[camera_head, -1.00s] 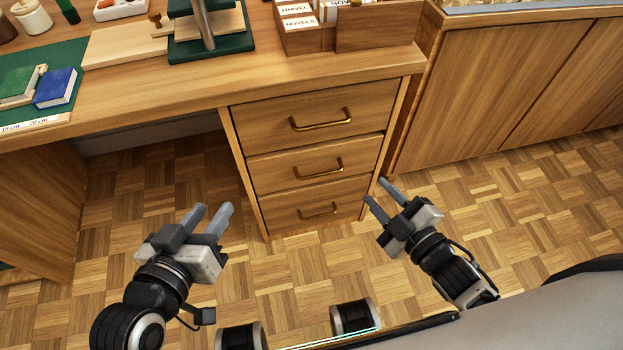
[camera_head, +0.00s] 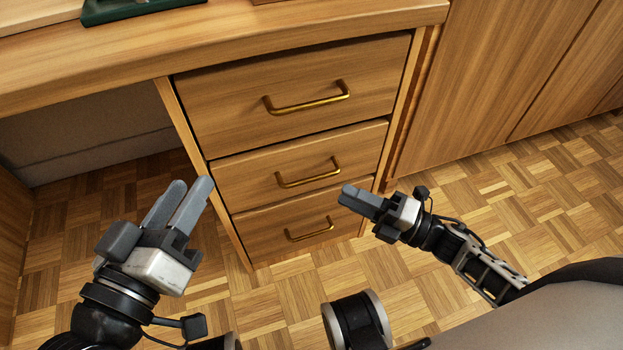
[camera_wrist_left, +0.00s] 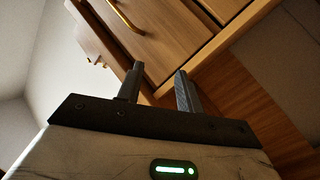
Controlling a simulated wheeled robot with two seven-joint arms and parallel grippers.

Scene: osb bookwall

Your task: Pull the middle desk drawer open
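The middle desk drawer (camera_head: 245,177) is shut, flush between the top and bottom drawers. Its brass bar handle (camera_head: 308,177) is fully visible in the head view. My left gripper (camera_head: 190,185) is left of the drawer stack, pointing up toward it, empty. In the left wrist view its two fingers (camera_wrist_left: 160,72) stand apart, with drawer fronts beyond them. My right gripper (camera_head: 347,193) is just right of and below the middle handle in the picture, pointing left, apart from the handle as far as I can see. Its fingers overlap in view, so their gap is unclear.
The top drawer (camera_head: 230,105) and bottom drawer (camera_head: 262,235) are shut, each with a brass handle. A cabinet (camera_head: 480,80) stands to the right. The desk top (camera_head: 270,35) overhangs above. Open knee space lies left of the drawers, and parquet floor (camera_head: 450,210) is clear in front.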

